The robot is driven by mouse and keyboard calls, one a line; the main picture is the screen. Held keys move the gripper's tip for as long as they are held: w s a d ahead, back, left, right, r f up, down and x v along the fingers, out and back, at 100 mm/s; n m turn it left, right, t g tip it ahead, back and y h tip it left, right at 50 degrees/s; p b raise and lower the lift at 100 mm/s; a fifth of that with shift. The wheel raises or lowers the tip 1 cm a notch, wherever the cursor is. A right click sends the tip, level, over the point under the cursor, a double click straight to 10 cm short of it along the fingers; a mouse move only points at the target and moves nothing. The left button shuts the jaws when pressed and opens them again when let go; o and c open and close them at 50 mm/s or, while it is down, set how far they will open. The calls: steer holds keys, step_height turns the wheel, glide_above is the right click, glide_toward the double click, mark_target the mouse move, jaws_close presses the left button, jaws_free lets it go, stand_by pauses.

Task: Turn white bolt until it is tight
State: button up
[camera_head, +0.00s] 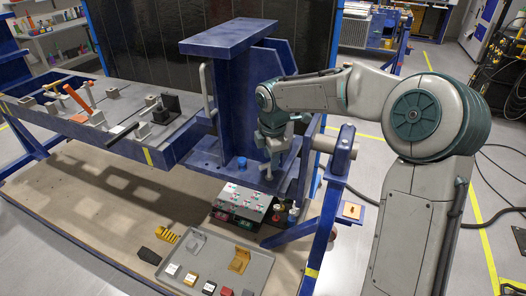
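My gripper (268,174) points down over the blue flange at the foot of the jig's upright, right of a blue cylindrical knob (241,163). It is small in view, and I cannot tell whether its fingers are open or shut. I cannot make out a white bolt for certain; it may be hidden at or behind the gripper. The blue rotary jig (229,75) has a tall upright with a flat top plate. A grey shaft end (345,148) sits at its right support.
A grey tray (213,262) with small blocks lies in front. A blue bench (130,115) with clamps extends left. Cables lie on the floor at right.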

mark_target(263, 165)
steer(key=w+a+r+n+p, duration=0.1)
steer(key=w+r+n+p, duration=0.1)
steer(key=w+r, duration=0.1)
steer(key=shift+y, duration=0.4)
steer(key=f, duration=0.4)
steer(key=w+a+f, duration=0.1)
steer(key=f, duration=0.4)
steer(key=w+f+p, duration=0.1)
steer(key=f, duration=0.3)
steer(key=shift+w+a+f, duration=0.2)
steer(key=shift+w+a, duration=0.05)
jaws_close()
